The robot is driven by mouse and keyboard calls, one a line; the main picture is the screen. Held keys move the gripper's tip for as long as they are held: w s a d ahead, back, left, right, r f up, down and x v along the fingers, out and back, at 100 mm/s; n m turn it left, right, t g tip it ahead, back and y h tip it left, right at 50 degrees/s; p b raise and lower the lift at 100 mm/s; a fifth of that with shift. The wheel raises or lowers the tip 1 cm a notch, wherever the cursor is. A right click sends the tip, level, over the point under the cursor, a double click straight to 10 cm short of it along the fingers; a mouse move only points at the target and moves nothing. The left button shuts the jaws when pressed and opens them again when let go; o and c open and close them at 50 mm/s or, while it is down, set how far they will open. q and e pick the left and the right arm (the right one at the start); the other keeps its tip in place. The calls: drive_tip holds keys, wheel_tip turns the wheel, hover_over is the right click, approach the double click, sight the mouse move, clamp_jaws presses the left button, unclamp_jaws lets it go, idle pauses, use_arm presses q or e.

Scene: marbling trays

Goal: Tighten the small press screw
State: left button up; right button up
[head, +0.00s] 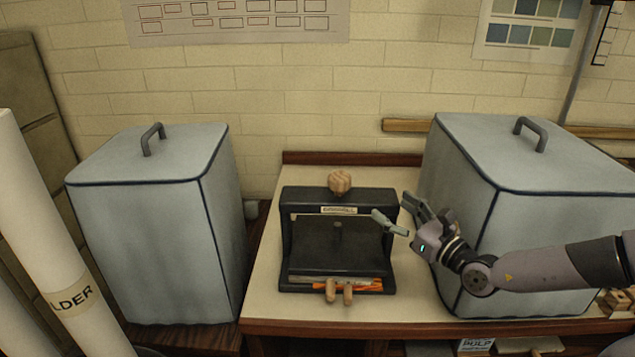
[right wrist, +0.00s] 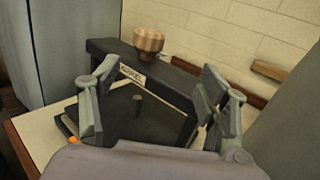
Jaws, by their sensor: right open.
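The small press (head: 289,235) is a black frame standing on the cream-topped table, with a label on its crossbeam. A round wooden knob (head: 339,182) tops the screw in the middle of the beam; it also shows in the right wrist view (right wrist: 148,40). My right gripper (head: 391,209) is open and empty at the right upright of the press, to the right of and below the knob. In the right wrist view its two fingers (right wrist: 160,78) are spread, with the knob beyond them. My left gripper is out of view.
Large grey-blue covered boxes stand left (head: 150,240) and right (head: 540,230) of the press. Two wooden pegs (head: 339,292) and orange-patterned sheets (head: 368,285) are at the press's front. White rolls (head: 60,260) lean at far left. The tabletop (head: 262,250) left of the press is clear.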

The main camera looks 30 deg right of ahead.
sight(348, 185)
drive_tip(key=shift+g+y, duration=0.4)
drive_tip(key=w+a, duration=0.1)
drive_tip(key=w, duration=0.3)
drive_tip(key=w+a+p, duration=0.1)
drive_tip(key=w, duration=0.3)
drive_tip(key=w+a+p, duration=0.1)
drive_tip(key=w, duration=0.3)
drive_tip(key=shift+r, duration=0.2)
drive_tip(key=w, duration=0.3)
drive_tip(key=shift+w+a+f, duration=0.25)
drive_tip(key=shift+w, duration=0.1)
drive_tip(key=shift+w+a, duration=0.1)
drive_tip(key=shift+w, duration=0.65)
drive_tip(key=shift+c, duration=0.5)
